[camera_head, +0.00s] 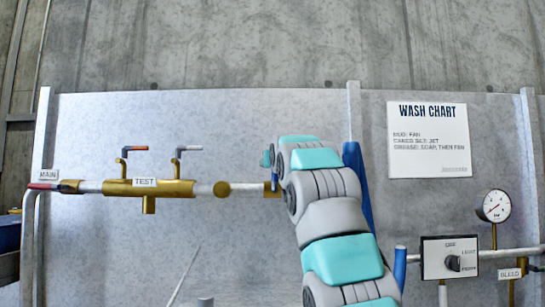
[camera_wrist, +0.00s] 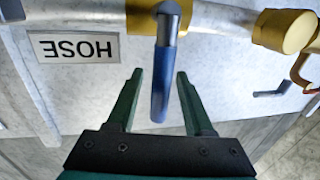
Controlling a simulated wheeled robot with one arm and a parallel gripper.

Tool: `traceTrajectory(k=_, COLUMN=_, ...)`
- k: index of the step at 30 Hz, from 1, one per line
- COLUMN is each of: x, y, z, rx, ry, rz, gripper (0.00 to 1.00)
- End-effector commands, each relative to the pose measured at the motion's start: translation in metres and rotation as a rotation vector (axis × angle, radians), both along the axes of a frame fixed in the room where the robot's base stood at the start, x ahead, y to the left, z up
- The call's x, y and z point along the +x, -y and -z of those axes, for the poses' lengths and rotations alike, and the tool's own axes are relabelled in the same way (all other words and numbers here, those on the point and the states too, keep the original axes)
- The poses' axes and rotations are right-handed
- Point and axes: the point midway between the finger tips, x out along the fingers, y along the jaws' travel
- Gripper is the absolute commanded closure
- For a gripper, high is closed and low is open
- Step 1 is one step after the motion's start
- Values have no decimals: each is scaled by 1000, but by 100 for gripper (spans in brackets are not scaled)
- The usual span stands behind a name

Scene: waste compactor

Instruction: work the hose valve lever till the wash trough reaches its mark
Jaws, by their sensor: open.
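The blue hose valve lever (camera_wrist: 160,85) hangs from a brass fitting in the wrist view, beside an upside-down HOSE label (camera_wrist: 75,47). My gripper (camera_wrist: 159,74) is open, with one dark green finger on each side of the lever and a visible gap to both. I cannot tell whether the lever lies fully at the fingers' depth. In the head view my arm hides my gripper and most of the valve area. I cannot make out the wash trough or its mark in either view.
A brass TEST manifold (camera_head: 150,187) with two small levers sits left on the pipe, beside the red MAIN lever (camera_head: 41,187). Right are a blue upright (camera_head: 358,185), a selector box (camera_head: 450,258), a gauge (camera_head: 494,206) and the BLEED valve (camera_head: 509,274). A wash chart (camera_head: 428,140) hangs above.

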Motion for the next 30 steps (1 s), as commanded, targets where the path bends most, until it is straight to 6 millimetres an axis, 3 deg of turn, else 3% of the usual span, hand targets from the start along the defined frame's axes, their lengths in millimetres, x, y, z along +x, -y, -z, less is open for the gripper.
traceTrajectory(k=10, x=5, y=-1, z=0, rx=0, ry=1, rz=0, gripper=48)
traceTrajectory(k=24, x=6, y=-1, z=0, rx=0, ry=1, rz=0, gripper=100)
traceTrajectory(k=30, x=6, y=-1, z=0, rx=0, ry=0, rz=0, gripper=100)
